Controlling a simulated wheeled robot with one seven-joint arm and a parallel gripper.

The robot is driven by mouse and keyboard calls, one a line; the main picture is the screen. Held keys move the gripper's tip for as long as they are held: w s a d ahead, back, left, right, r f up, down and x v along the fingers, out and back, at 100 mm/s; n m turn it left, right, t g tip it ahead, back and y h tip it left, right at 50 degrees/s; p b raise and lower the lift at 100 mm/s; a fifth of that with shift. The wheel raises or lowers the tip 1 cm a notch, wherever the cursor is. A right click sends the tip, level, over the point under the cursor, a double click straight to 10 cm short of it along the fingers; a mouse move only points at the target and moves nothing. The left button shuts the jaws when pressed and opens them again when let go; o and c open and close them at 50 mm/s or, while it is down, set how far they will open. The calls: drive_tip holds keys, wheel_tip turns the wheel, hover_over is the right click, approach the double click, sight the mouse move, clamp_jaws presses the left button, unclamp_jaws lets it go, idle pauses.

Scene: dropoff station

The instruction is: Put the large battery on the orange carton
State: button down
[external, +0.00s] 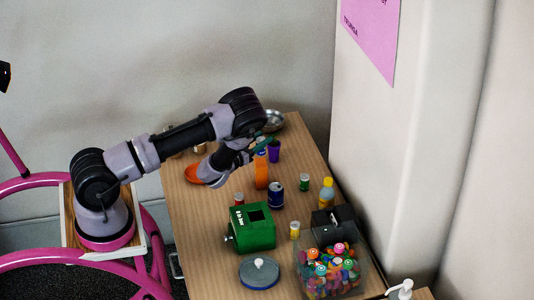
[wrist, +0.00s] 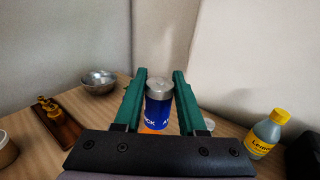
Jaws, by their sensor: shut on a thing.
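My gripper (wrist: 159,90) has its green fingers on both sides of a large blue battery (wrist: 159,108) with a silver top, which stands upright between them. In the external view my gripper (external: 264,143) is above the tall orange carton (external: 261,172), and a little of the blue battery (external: 261,151) shows over the carton's top. A patch of the orange carton (wrist: 148,130) shows below the battery in the wrist view. I cannot tell whether the battery's bottom touches the carton, as the fingers and gripper body hide it.
A dark blue can (external: 276,195) stands in front of the carton, and a purple cup (external: 274,151) behind it. A metal bowl (external: 272,121) is at the back. A yellow-capped bottle (external: 326,191), a green box (external: 250,228) and a bin of colourful pieces (external: 330,272) stand nearer the front.

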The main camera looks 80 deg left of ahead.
drive_tip(key=shift+f, duration=1.95)
drive_tip(key=shift+c, duration=2.4)
unclamp_jaws()
drive_tip(key=shift+f, duration=0.15)
